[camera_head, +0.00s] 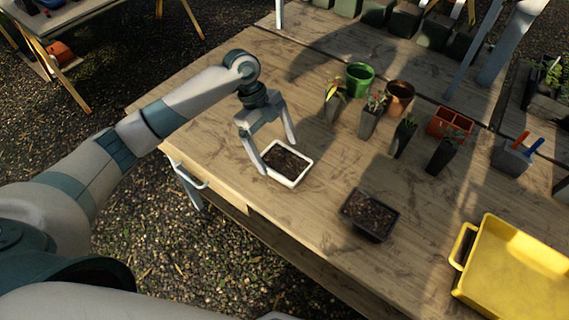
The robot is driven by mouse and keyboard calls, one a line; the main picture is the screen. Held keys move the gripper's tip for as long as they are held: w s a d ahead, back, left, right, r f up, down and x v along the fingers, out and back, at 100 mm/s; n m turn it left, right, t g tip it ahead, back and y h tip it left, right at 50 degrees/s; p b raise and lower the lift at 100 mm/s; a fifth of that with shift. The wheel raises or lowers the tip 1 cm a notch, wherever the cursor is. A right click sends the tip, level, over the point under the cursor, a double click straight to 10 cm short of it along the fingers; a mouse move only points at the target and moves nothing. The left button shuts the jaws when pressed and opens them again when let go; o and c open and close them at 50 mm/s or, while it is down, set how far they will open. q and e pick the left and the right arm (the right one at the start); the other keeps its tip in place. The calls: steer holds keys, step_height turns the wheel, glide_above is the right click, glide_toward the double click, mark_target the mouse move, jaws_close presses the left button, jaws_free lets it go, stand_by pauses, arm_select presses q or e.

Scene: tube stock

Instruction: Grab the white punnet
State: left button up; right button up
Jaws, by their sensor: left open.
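The white punnet (304,177) is a small rectangular tray filled with dark soil. It sits on the wooden table near its front left edge. My left gripper (277,158) is open, with its fingers pointing down around the punnet. One finger is by the punnet's left side and the other is over or behind its far side. I cannot tell whether either finger touches it. My right gripper is not in view.
A black punnet (369,214) with soil stands to the right. A yellow tray (520,268) lies at the lower right. Dark plant pots (404,136), a green pot (359,79) and a brown pot (399,96) stand farther back.

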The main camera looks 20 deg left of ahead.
mark_target(284, 160)
arm_select(q)
steer(key=shift+d+f+p, duration=0.4)
steer(key=shift+f+p, duration=0.1)
steer(key=shift+p, duration=0.05)
steer(key=x, duration=0.1)
steer(key=p+x, duration=0.1)
steer(key=x, duration=0.1)
steer(key=shift+w+d, duration=0.15)
steer(key=shift+d+f, duration=0.1)
steer(key=shift+f, duration=0.35)
steer(key=shift+f, duration=0.25)
stand_by(0.4)
steer(key=c, duration=1.3)
